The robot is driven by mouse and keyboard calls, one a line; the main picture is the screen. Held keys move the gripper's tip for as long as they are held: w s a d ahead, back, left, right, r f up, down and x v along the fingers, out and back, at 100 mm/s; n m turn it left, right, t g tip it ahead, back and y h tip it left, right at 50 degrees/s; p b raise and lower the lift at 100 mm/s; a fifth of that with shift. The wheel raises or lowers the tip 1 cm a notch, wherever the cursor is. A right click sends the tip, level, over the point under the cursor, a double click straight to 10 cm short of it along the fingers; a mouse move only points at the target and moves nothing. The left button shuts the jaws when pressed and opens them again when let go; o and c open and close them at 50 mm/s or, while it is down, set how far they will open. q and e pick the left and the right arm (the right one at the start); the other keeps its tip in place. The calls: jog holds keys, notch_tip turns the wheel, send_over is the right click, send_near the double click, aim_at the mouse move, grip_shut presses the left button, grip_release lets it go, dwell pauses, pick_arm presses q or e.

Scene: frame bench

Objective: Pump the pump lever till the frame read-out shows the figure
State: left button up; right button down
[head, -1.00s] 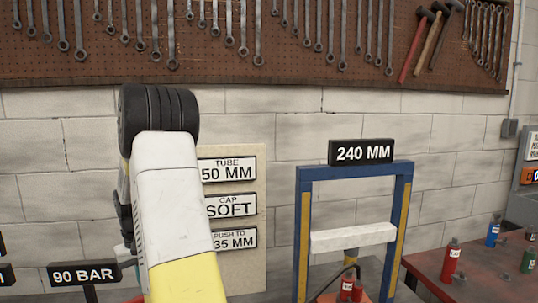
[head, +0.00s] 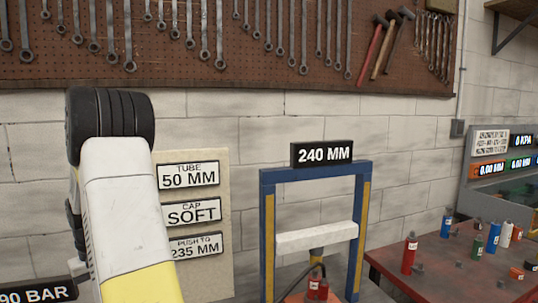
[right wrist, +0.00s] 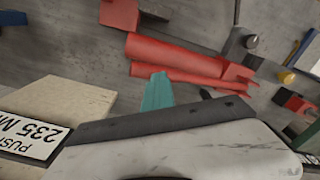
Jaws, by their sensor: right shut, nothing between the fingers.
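The frame read-out (head: 324,154) shows 240 MM on top of a blue press frame (head: 267,235) with a pale crossbar (head: 316,236). A sign panel (head: 194,220) beside it reads tube 50 MM, cap soft, push to 235 MM. In the right wrist view, a long red tube (right wrist: 175,54) and a thinner red bar (right wrist: 185,79) lie side by side, apparently the pump and its lever. The teal fingers of my right gripper (right wrist: 158,92) are shut and empty, close to the thinner bar. I cannot tell whether they touch it. My left gripper is not in view.
A 90 BAR sign (head: 38,291) stands at the lower left. A red table (head: 440,265) with several small bottles is at the right. Wrenches and hammers hang on a brown pegboard (head: 420,80) behind. My white and yellow arm hides part of the bench.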

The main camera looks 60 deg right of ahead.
jog(key=shift+r, duration=2.5)
jog(key=shift+s+a+r, duration=0.15)
jog(key=shift+r, duration=0.15)
jog(key=s+a+r+t, duration=0.2)
jog(key=s+a+r, duration=0.2)
jog(key=s, duration=0.3)
jog(key=s+a+r+n+t+y, duration=0.1)
jog(key=s+a+r+t, duration=0.1)
jog(key=s+a+r, duration=0.2)
jog(key=s+a+r+n+t+y, duration=0.1)
jog(key=s+a+r, duration=0.3)
jog(key=s, duration=0.6)
jog(key=shift+s+a+r+t, duration=0.25)
jog(key=shift+s+r+t, duration=0.05)
jog(key=shift+r+t, duration=0.35)
jog(key=c, duration=2.1)
grip_release()
